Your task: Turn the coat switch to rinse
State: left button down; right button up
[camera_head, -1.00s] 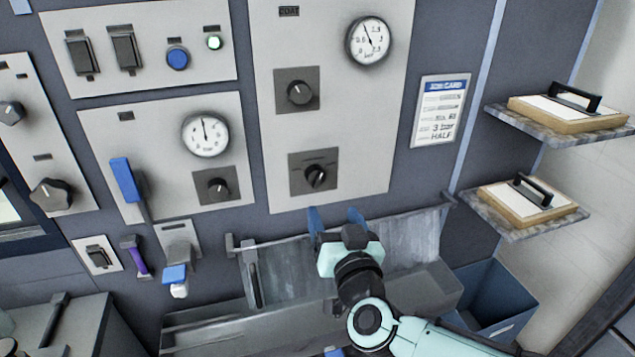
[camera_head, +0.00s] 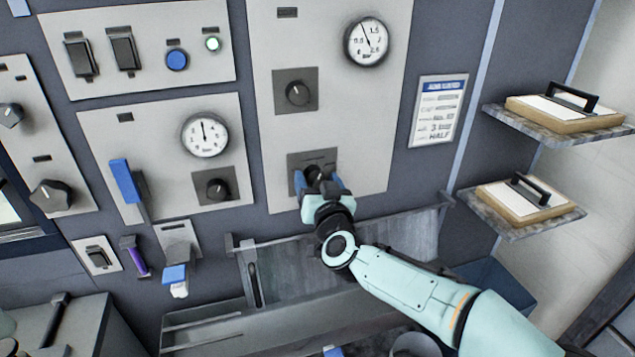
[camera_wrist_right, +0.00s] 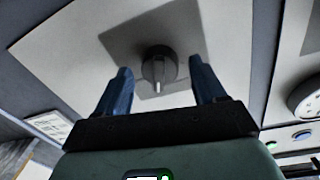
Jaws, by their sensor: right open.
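The coat panel (camera_head: 345,120) is a pale plate on the wall with a gauge at top right and two dark knobs below. The lower knob, the coat switch (camera_head: 314,170), sits on a dark square plate. My right gripper (camera_head: 318,184) is open in front of it, with one blue finger on each side. In the right wrist view the knob (camera_wrist_right: 158,66) shows between the open fingers (camera_wrist_right: 160,72), with its light pointer mark toward the gripper. Clear gaps show on both sides, and I see no contact. The markings around the switch are unreadable. My left gripper is not recognisable.
The upper knob (camera_head: 297,93) and gauge (camera_head: 366,42) are above. A card (camera_head: 438,110) hangs to the right, beside two shelves holding handled boards (camera_head: 565,112). A grey trough (camera_head: 290,285) juts out below the panel. Another panel with a blue lever (camera_head: 123,180) is left.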

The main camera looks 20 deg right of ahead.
jog(key=c, duration=1.1)
jog(key=shift+o, duration=0.2)
jog(key=shift+m, duration=0.3)
jog(key=m, duration=0.4)
jog(key=shift+m+g+b, duration=0.3)
jog(key=shift+m+b, duration=0.2)
jog(key=shift+m, duration=1.5)
jog(key=o, duration=1.1)
jog(key=shift+c, duration=0.2)
